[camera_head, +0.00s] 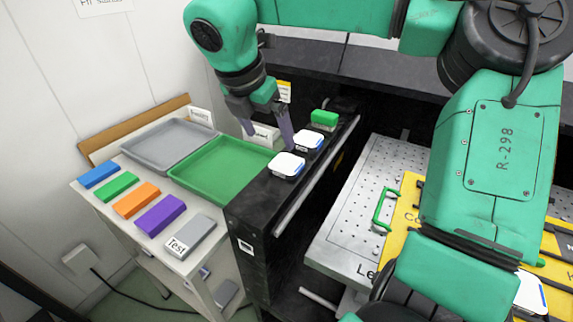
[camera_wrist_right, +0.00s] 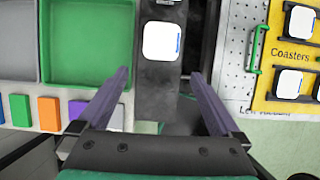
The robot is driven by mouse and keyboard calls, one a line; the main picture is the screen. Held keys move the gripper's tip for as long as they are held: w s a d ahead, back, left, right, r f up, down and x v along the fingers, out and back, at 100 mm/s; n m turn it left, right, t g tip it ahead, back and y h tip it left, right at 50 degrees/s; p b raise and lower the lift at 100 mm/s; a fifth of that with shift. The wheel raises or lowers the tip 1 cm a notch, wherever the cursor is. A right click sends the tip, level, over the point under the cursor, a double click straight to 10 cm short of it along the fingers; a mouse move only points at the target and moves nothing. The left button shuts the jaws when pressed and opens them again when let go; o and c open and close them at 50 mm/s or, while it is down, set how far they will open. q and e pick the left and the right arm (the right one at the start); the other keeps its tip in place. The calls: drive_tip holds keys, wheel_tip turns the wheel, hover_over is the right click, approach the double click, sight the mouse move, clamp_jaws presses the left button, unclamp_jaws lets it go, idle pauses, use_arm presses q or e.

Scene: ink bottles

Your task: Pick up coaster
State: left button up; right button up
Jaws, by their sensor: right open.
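Two white coasters with blue edge marks lie on the black ledge (camera_head: 262,200): a nearer coaster (camera_head: 287,166) and a farther coaster (camera_head: 308,139). My right gripper (camera_head: 267,134) is open and empty, pointing down above the ledge beside the coasters. In the right wrist view, one coaster (camera_wrist_right: 162,41) lies ahead of the gap between the open fingertips (camera_wrist_right: 160,74). Part of another coaster (camera_wrist_right: 168,3) shows at the top edge. My left gripper is not in view.
A green tray (camera_head: 190,187) and a grey tray (camera_head: 150,157) sit left, with several coloured blocks in front. A green block (camera_head: 324,118) is at the ledge's far end. A yellow holder labelled Coasters (camera_wrist_right: 276,72), with white coasters, stands right on a perforated metal plate (camera_head: 345,225).

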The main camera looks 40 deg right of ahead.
sight(283, 167)
drive_tip(key=p+x, duration=0.2)
drive_tip(key=x, duration=0.9)
drive_tip(key=shift+d+f, duration=0.25)
drive_tip(key=shift+f, duration=0.1)
drive_tip(key=c, duration=1.2)
